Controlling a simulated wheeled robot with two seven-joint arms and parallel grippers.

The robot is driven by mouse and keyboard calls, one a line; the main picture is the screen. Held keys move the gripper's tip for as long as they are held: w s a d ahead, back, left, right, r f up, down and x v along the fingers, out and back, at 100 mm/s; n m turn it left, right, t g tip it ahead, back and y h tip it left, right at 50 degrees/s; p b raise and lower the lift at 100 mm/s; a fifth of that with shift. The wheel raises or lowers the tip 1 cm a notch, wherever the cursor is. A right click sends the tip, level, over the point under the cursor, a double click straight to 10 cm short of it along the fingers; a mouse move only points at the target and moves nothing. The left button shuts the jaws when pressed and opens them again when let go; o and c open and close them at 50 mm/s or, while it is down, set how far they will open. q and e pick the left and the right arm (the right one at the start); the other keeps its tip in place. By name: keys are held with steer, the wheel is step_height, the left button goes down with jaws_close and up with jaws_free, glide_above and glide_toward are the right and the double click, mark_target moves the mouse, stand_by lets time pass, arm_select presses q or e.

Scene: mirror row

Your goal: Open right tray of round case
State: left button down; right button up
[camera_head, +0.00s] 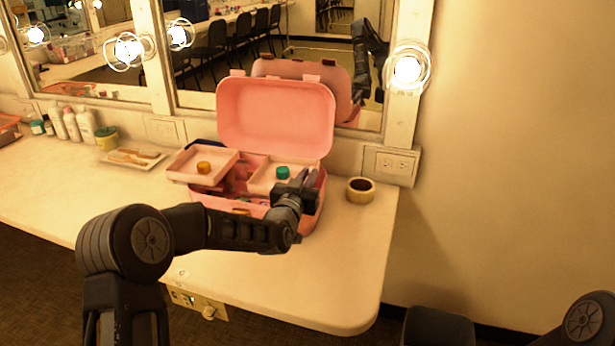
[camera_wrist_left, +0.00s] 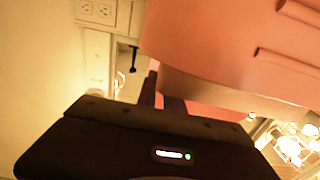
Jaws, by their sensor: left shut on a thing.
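The pink round-cornered case (camera_head: 312,212) stands on the counter with its lid (camera_head: 275,115) raised against the mirror. The left tray (camera_head: 187,164), with an orange round piece in it, sits out over the case's left side. The right tray (camera_head: 262,180), with a green round piece (camera_head: 282,172), lies over the case's right half. My left gripper (camera_head: 300,182) is shut on the right tray at its right side, and hides that part. In the left wrist view the fingers (camera_wrist_left: 168,98) reach toward a large pink surface (camera_wrist_left: 220,45); their tips are hard to make out. My right gripper is out of view.
A tape roll (camera_head: 361,190) lies on the counter right of the case, near the rounded edge. A small dish (camera_head: 112,158) with brushes, a yellow-green cup (camera_head: 106,138) and several bottles (camera_head: 72,124) stand at left. The mirror and bulbs are behind. The front counter is clear.

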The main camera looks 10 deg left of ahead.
arm_select(q)
steer(key=shift+a, duration=0.15)
stand_by(0.7)
steer(key=shift+d, duration=0.4)
steer(key=d+b, duration=0.2)
steer(key=d, duration=0.6)
steer(key=shift+s+b, duration=0.2)
steer(key=shift+b, duration=0.1)
steer(key=shift+d, duration=0.1)
steer(key=c, duration=1.5)
jaws_free()
steer(key=shift+s, duration=0.1)
